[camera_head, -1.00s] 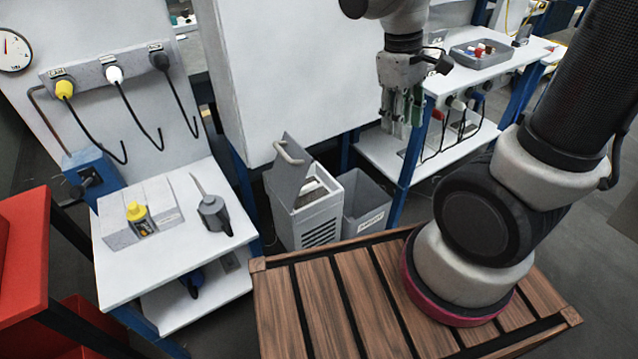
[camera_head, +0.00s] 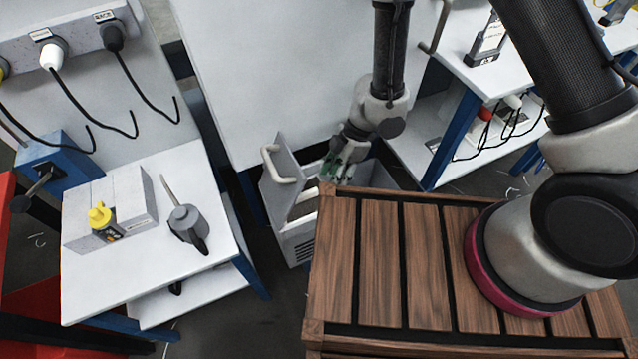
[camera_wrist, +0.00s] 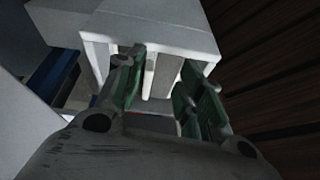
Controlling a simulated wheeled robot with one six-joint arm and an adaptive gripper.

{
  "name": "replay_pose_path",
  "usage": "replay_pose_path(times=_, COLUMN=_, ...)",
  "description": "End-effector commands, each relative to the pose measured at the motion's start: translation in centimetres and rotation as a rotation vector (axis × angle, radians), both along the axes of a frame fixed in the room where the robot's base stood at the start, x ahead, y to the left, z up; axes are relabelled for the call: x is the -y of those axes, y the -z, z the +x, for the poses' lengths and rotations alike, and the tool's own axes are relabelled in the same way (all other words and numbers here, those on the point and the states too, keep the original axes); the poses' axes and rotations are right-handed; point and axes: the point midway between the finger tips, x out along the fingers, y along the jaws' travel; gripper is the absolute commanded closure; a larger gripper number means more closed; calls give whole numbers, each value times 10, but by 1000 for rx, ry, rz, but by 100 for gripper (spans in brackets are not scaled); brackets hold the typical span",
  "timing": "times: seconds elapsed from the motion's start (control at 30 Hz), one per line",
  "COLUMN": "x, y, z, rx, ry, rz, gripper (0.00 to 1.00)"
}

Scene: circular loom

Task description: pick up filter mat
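A white box (camera_head: 298,247) with a louvred front and its lid (camera_head: 280,170) tilted open stands on the floor beside my wooden deck. A grey-brown surface (camera_head: 304,207) shows in its opening; it may be the filter mat, but I cannot tell surely. My gripper (camera_head: 336,168) is by the box's right side, and its fingertips partly overlap the box in the head view. In the wrist view my gripper (camera_wrist: 162,88) has its green-padded fingers apart, in front of the white box (camera_wrist: 160,25). A pale upright strip (camera_wrist: 165,72) lies between them; no contact is visible.
The wooden deck (camera_head: 380,260) lies close to the right of the box. A grey bin (camera_head: 378,176) is behind my gripper. A white table (camera_head: 150,262) with a grey block and a grey spouted tool (camera_head: 187,226) stands left. A white panel (camera_head: 270,60) rises behind.

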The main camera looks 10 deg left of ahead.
Motion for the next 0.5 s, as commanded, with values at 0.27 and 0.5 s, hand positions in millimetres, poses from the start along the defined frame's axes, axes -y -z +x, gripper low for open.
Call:
replay_pose_path(times=0.27, x=-42, y=-17, z=-16, rx=-37, ry=-77, rz=191, gripper=62)
replay_pose_path(times=0.5, x=-56, y=6, z=-25, rx=-34, ry=-86, rz=197, gripper=62)
